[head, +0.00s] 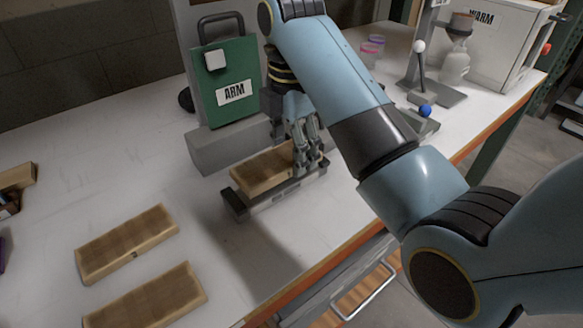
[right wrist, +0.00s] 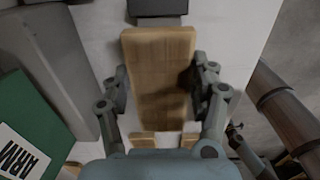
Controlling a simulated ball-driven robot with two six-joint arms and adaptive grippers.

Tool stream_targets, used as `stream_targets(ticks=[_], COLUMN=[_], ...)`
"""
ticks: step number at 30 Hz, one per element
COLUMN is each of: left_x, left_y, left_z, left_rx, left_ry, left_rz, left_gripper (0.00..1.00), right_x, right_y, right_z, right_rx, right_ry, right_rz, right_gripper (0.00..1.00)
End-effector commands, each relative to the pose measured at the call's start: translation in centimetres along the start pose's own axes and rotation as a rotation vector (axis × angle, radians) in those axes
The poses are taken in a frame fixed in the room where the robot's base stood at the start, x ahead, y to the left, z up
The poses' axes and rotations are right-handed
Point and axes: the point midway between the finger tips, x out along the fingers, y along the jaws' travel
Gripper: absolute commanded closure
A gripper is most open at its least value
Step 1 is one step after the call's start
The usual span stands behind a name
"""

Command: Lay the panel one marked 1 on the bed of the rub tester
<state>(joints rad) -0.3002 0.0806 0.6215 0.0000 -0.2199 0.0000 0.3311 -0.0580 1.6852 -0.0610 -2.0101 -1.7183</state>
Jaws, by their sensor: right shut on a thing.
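A pale wooden panel (head: 262,172) is in my right gripper (head: 308,158), over the long grey bed (head: 272,201) of the rub tester. It lies lengthwise along the bed, between its dark end blocks. I cannot tell whether it rests on the bed or hangs just above it. In the right wrist view the fingers stand along both long edges of the panel (right wrist: 160,75). No number on the panel is readable. The rub tester's green front (head: 232,78) carries an ARM label. My left gripper is not in view.
Two more wooden panels lie on the white bench, one nearer the tester (head: 127,243) and one at the front (head: 150,303). A blue ball (head: 425,110) on a small stand, cups (head: 371,50) and a white WARM box (head: 490,45) stand at the right. The bench's front edge is close.

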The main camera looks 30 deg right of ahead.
Motion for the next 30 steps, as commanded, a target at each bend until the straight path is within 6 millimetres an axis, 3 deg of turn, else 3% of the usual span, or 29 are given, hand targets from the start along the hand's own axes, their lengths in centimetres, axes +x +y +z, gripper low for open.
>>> stream_targets(ticks=[1, 4, 15, 16, 20, 30], left_x=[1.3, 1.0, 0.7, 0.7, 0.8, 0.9], left_y=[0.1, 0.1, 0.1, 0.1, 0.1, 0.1], left_z=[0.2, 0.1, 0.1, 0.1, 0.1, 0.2], left_rx=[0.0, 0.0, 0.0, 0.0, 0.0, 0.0], left_ry=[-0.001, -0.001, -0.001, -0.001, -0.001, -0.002], left_rz=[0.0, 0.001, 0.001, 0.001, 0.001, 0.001], left_gripper=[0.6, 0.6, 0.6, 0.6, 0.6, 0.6], right_x=[1.4, 2.5, 2.8, 2.8, 2.8, 2.8], right_y=[0.0, -0.1, -0.1, -0.1, -0.1, 0.0], right_z=[0.0, 0.0, 0.0, 0.0, 0.0, 0.0], right_rx=[0.0, 0.0, 0.001, 0.001, 0.001, 0.001], right_ry=[0.0, 0.001, 0.001, 0.001, 0.001, 0.001], right_rz=[-0.001, -0.003, -0.003, -0.002, -0.002, 0.0], right_gripper=[0.74, 0.74, 0.74, 0.36, 0.19, 0.17])
